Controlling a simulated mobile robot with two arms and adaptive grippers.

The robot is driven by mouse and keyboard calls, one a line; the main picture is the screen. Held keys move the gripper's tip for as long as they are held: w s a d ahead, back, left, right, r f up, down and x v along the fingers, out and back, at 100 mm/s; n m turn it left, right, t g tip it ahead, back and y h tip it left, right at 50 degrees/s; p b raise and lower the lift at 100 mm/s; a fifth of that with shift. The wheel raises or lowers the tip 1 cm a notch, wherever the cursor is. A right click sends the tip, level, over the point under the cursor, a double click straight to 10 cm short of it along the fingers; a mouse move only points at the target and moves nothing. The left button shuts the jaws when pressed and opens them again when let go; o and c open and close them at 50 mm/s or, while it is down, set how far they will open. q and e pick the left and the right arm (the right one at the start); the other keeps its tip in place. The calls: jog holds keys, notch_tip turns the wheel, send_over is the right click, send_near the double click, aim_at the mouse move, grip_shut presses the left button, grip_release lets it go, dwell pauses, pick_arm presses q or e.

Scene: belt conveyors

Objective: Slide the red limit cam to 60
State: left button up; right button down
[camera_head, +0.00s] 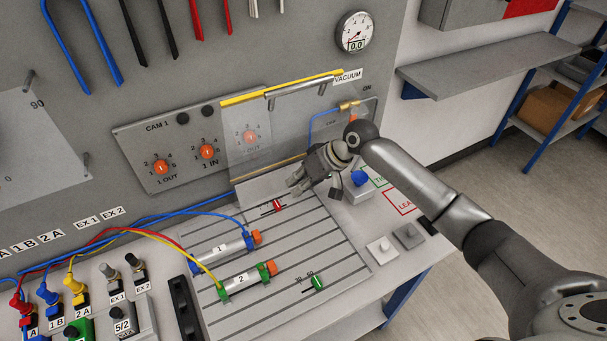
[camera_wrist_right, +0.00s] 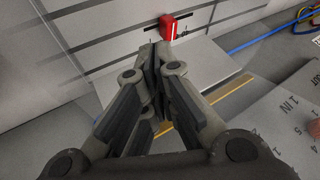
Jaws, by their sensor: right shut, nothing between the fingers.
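The red limit cam (camera_head: 278,206) sits on a short black scale strip on the grey slotted plate (camera_head: 335,265), near the plate's back edge. In the right wrist view the red cam (camera_wrist_right: 168,27) is just beyond the fingertips, at the top middle. My right gripper (camera_head: 295,184) is shut and empty, slightly above and to the right of the cam in the head view. In the right wrist view my right gripper (camera_wrist_right: 152,55) has its fingers together and appears apart from the cam. The scale numbers beside the red cam are not readable. My left gripper is not in view.
A green cam (camera_head: 318,282) sits on another scale at the plate's front. Cylinders 1 (camera_head: 222,249) and 2 (camera_head: 245,280) with blue and yellow hoses lie left of it. A clear hinged cover (camera_head: 290,120) stands behind my gripper. A blue knob (camera_head: 359,177) is to the right.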

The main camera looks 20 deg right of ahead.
aim_at(287, 203)
jog(key=x, duration=0.4)
jog(key=shift+w+p, duration=0.15)
jog(key=shift+p, duration=0.15)
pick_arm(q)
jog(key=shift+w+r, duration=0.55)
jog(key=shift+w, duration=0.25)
pick_arm(e)
jog(key=shift+w+a+f, duration=0.1)
jog(key=shift+a+f, duration=0.15)
jog(key=shift+f, duration=0.15)
jog(key=shift+s+a+r+p, duration=0.1)
jog(key=shift+s+a+p, duration=0.15)
jog(key=shift+a+p, duration=0.5)
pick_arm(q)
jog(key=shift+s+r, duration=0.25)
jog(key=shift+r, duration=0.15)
pick_arm(e)
jog(key=shift+a, duration=0.3)
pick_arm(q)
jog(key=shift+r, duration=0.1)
